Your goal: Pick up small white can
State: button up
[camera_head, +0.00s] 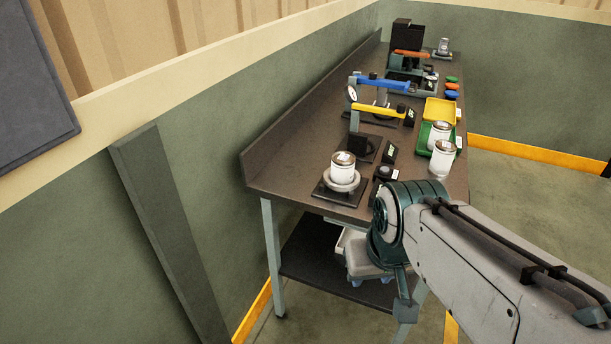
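Several white cans with metal-coloured lids stand on the workbench. One white can (343,168) sits upright on the round pan of a black scale (322,190) at the near left corner. Another white can (441,160) stands upright near the right edge of the bench. A third white can (439,130) stands at the green tray (423,139), just behind the second. I cannot tell which one is the smallest. My arm reaches in from the lower right and bends down in front of the bench's near right corner. I cannot make out my gripper's fingers.
The dark workbench (285,155) stands along the green wall. A yellow tray (437,110), blue-armed and yellow-armed devices and coloured discs stand farther back. A lower shelf (315,270) holds grey and white items. Open floor (520,220) lies right of the bench.

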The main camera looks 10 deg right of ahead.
aim_at(342, 162)
jog(key=u, duration=0.75)
jog(key=k, duration=1.05)
jog(key=u, duration=0.75)
jog(key=i, duration=0.85)
jog(key=z, duration=0.75)
jog(key=i, duration=1.25)
jog(key=z, duration=1.3)
jog(key=i, duration=0.45)
jog(key=z, duration=0.4)
